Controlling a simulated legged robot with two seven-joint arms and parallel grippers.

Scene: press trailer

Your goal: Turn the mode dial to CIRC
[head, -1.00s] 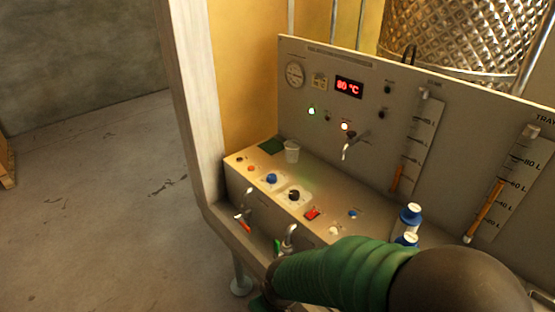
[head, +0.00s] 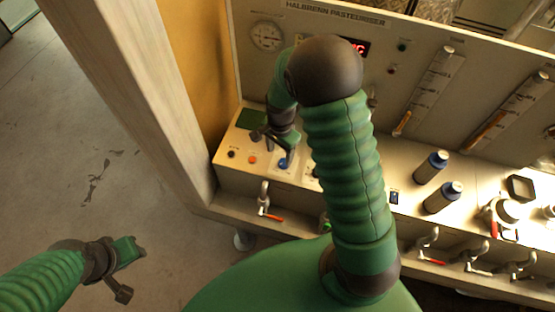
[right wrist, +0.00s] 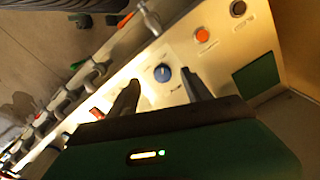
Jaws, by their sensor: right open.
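A blue dial (head: 284,162) with a pointer mark is on the top of the control shelf, partly covered by my right gripper (head: 278,146). In the right wrist view the blue dial (right wrist: 162,73) shows between the tips of my open right gripper (right wrist: 160,78), with nothing clasped. I cannot tell how far the fingers are above it. The black dial (head: 315,172) beside it is mostly hidden behind my right arm. The dial lettering is too small to read, so I cannot tell which carries CIRC. My left gripper (head: 128,268) is over the floor at lower left, its opening unclear.
An orange button (head: 252,159) and a dark button (head: 231,154) are left of the blue dial. A red-handled tap (head: 265,198) is on the shelf front. A pale post (head: 150,100) rises at left.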

